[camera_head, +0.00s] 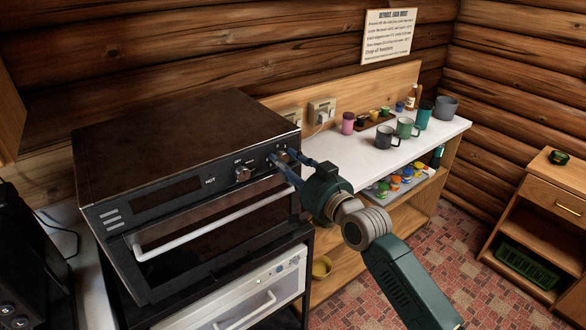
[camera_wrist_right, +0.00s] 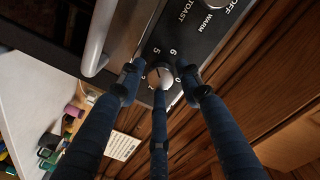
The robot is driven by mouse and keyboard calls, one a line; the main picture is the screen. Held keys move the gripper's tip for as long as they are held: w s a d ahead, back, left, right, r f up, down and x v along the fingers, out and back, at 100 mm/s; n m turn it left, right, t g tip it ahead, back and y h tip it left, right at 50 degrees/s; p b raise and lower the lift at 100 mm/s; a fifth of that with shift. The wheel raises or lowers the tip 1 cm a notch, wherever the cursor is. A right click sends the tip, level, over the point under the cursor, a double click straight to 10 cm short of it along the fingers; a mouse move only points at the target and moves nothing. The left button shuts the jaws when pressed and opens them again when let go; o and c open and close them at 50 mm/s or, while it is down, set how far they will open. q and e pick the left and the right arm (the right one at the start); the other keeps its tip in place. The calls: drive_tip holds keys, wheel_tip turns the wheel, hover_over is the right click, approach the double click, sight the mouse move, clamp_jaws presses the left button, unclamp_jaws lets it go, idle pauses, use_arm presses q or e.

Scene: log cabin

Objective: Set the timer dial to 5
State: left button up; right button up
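The timer dial (camera_wrist_right: 161,77) is a small pale round knob on the black control panel of the toaster oven (camera_head: 175,140). White digits surround it in the right wrist view; I cannot tell which one its mark points to. My right gripper (camera_head: 288,162) is at the right end of the oven front, and its blue fingers partly hide the dial in the head view. In the right wrist view the gripper (camera_wrist_right: 160,78) has its fingers spread around the dial, with gaps visible at the sides. Contact is unclear. My left gripper is not in view.
Another oven knob (camera_head: 242,173) sits left of the timer dial. The oven door handle (camera_head: 215,228) runs below the panel. A white counter (camera_head: 365,158) with mugs and jars stands right of the oven. A wooden cabinet (camera_head: 555,195) stands at the far right, across open floor.

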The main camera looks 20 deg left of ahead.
drive_tip(key=v, duration=1.1)
drive_tip(key=shift+s+d, duration=0.25)
drive_tip(key=shift+d, duration=0.1)
